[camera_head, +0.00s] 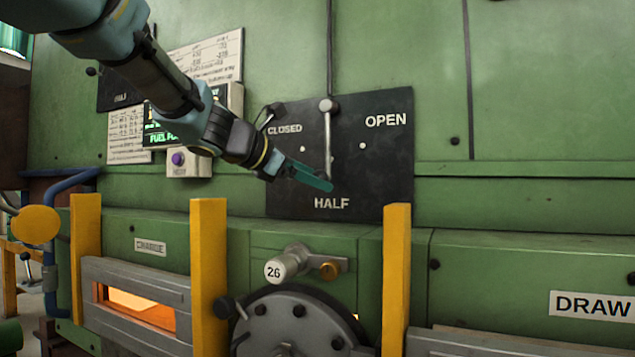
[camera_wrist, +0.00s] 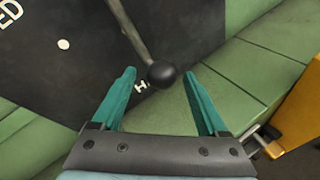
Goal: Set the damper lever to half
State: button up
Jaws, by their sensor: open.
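The damper lever (camera_head: 327,138) is a grey rod on a black plate (camera_head: 390,185) marked CLOSED, HALF and OPEN. It hangs almost straight down from a round hub, towards the HALF mark. Its lower end is hidden behind my gripper (camera_head: 318,179) in the head view. In the wrist view the lever's black ball knob (camera_wrist: 163,74) shows near the fingertips, partly over the HALF lettering. My gripper (camera_wrist: 162,78) is open, with one teal finger on each side of the knob. Gaps show between the knob and both fingers, so it is not gripped.
Left of the plate are a lit green display (camera_head: 160,133) and a box with a purple button (camera_head: 178,159). Below are yellow posts (camera_head: 208,265), a handle marked 26 (camera_head: 283,267) and a glowing charge opening (camera_head: 140,306). The green wall right of the plate is clear.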

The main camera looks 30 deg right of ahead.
jog(key=b+v, duration=0.1)
jog(key=v, duration=0.8)
jog(key=shift+b, duration=0.3)
